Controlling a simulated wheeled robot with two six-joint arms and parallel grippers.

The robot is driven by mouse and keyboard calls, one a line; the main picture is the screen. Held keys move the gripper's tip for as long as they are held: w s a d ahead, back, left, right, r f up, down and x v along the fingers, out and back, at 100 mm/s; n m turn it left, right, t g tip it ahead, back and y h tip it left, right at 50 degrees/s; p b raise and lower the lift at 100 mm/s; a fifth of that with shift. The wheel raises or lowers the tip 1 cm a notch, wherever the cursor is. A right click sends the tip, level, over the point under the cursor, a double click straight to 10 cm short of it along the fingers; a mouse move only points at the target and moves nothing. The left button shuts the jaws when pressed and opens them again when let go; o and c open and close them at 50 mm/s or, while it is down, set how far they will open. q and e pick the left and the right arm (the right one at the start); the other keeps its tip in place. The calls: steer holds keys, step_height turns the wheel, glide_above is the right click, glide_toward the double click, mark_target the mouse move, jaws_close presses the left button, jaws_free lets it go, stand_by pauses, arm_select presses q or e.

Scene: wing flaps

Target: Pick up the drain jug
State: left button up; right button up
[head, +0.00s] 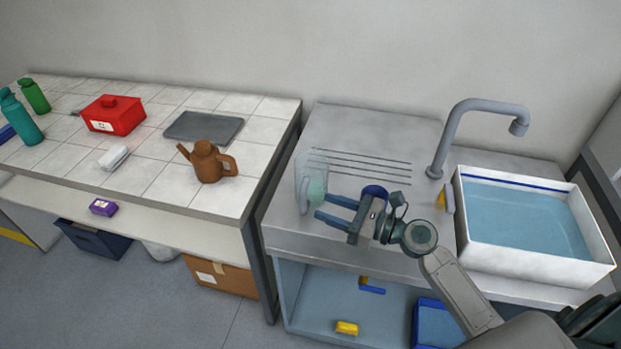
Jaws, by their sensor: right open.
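A clear jug (304,182), taken as the drain jug, stands upright at the left front of the grey sink counter, next to the drain grooves. It looks pale green inside. Its handle is on the left. My right gripper (325,206) is open, with blue fingers pointing left toward the jug. The fingertips are close to the jug's right side; I cannot tell if they touch it. My left gripper is not in view.
A white basin of water (606,268) sits at the right, beside a grey faucet (452,136). A dark blue round item (374,191) is behind my right gripper. A brown pot (208,162) stands on the tiled table, across a gap. The grooved counter behind the jug is clear.

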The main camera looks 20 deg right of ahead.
mark_target(302, 200)
steer(key=shift+x, duration=1.05)
steer(key=shift+w+a+p, duration=0.25)
steer(key=shift+a+p, duration=0.05)
steer(key=shift+p, duration=0.2)
steer(key=shift+f+p+x, duration=0.15)
steer(key=shift+p+x, duration=0.3)
steer(key=shift+x, duration=0.65)
steer(key=shift+f+p+x, duration=0.15)
steer(key=shift+p+x, duration=0.25)
steer(key=shift+x, duration=0.75)
steer(key=shift+s, duration=0.1)
jaws_close()
steer(key=shift+r, duration=0.1)
